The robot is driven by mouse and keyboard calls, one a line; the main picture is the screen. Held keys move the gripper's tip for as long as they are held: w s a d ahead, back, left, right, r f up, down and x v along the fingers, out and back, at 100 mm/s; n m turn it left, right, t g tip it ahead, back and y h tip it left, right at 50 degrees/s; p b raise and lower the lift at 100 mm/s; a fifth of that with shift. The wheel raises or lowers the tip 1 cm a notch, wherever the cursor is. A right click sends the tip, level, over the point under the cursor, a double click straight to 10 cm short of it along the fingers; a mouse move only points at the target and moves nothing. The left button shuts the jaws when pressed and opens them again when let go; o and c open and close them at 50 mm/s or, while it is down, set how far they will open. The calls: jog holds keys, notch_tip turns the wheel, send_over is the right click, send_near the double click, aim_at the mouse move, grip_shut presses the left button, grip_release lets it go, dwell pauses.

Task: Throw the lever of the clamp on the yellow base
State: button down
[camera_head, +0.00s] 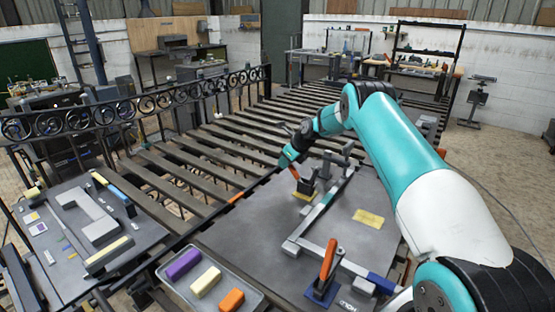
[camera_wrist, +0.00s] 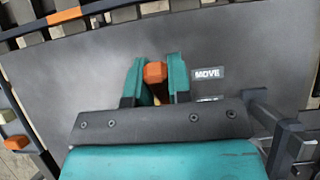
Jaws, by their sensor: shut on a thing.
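The clamp on the yellow base (camera_head: 304,194) stands at the far part of the grey table, beside a pale metal bar. Its orange lever (camera_head: 295,173) rises toward my gripper (camera_head: 288,162). In the wrist view the orange lever end (camera_wrist: 155,72) sits between the two teal fingers of my gripper (camera_wrist: 156,80), which is shut on it.
A pale angled metal frame (camera_head: 319,215) lies between the clamps. A yellow plate (camera_head: 369,218) lies right of it. A tray (camera_head: 247,276) holds purple, yellow and orange blocks at front left. Dark clamp-like posts (camera_head: 338,155) stand just right of my gripper. A MOVE label (camera_wrist: 208,73) shows.

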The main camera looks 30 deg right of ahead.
jog(key=shift+w+d, duration=0.15)
jog(key=shift+w, duration=0.05)
jog(key=shift+g, duration=0.3)
jog(key=c, duration=1)
grip_release()
jog(key=shift+f, duration=0.2)
jog(key=shift+c, duration=0.2)
jog(key=a+b+v, duration=0.1)
jog(key=b+v, duration=0.2)
jog(key=v, duration=1.4)
jog(key=shift+r, duration=0.25)
jog(key=shift+d, duration=0.1)
